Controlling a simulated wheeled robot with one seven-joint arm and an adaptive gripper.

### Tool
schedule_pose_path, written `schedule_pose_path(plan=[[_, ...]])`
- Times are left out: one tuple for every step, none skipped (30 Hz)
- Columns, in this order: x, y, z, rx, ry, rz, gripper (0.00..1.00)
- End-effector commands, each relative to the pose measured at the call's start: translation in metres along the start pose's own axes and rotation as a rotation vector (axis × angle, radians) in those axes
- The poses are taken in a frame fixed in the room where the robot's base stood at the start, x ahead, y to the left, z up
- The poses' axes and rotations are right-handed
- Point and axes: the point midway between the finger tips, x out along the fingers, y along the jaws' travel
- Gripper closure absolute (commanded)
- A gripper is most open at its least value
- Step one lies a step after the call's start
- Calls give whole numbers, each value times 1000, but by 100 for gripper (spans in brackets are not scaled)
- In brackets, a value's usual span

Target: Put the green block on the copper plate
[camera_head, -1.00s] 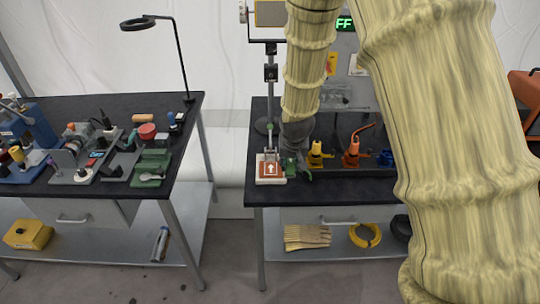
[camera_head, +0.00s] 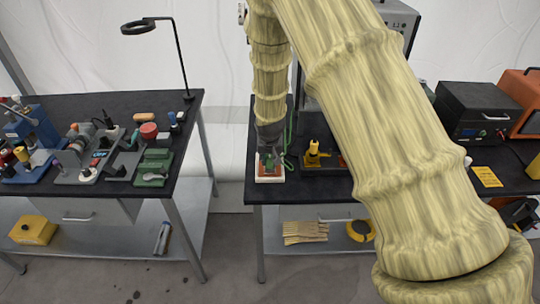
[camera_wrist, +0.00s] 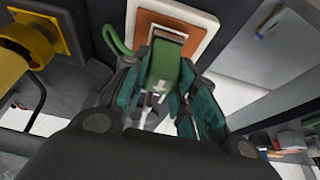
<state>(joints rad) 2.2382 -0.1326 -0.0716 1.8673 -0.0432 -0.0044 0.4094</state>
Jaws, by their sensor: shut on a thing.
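The green block (camera_wrist: 163,66), with a white arrow mark, is between the two fingers of my gripper (camera_wrist: 162,78) in the wrist view. My gripper is shut on it. The copper plate (camera_wrist: 146,24) is orange-brown on a white base, directly beyond the block in that view. In the head view, my gripper (camera_head: 269,157) is over the copper plate (camera_head: 262,178) at the right bench's front left corner. My gripper hides much of the plate there. I cannot tell whether the block touches the plate.
A yellow fixture (camera_head: 313,154) stands just right of the plate, and a green cable (camera_wrist: 112,42) loops beside it. The left bench (camera_head: 110,185) holds tools and parts, across a gap. A black box (camera_head: 483,112) stands further right.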

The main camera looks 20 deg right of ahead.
Motion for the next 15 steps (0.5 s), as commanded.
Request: schedule_pose_path(plan=[[1, 0, 0, 0, 0, 0, 100], [3, 0, 1, 0, 1, 0, 100], [5, 0, 1, 0, 2, 0, 100], [5, 0, 2, 0, 2, 0, 100], [6, 0, 2, 0, 2, -1, 100], [6, 0, 2, 0, 2, -1, 100], [6, 0, 2, 0, 2, -1, 100], [6, 0, 2, 0, 2, -1, 100], [6, 0, 2, 0, 2, -1, 100], [6, 0, 2, 0, 2, -1, 100], [6, 0, 2, 0, 2, -1, 100], [7, 0, 2, 0, 2, 0, 100], [8, 0, 3, 0, 2, 0, 100], [9, 0, 3, 0, 2, 0, 100], [9, 0, 3, 0, 2, 0, 70]])
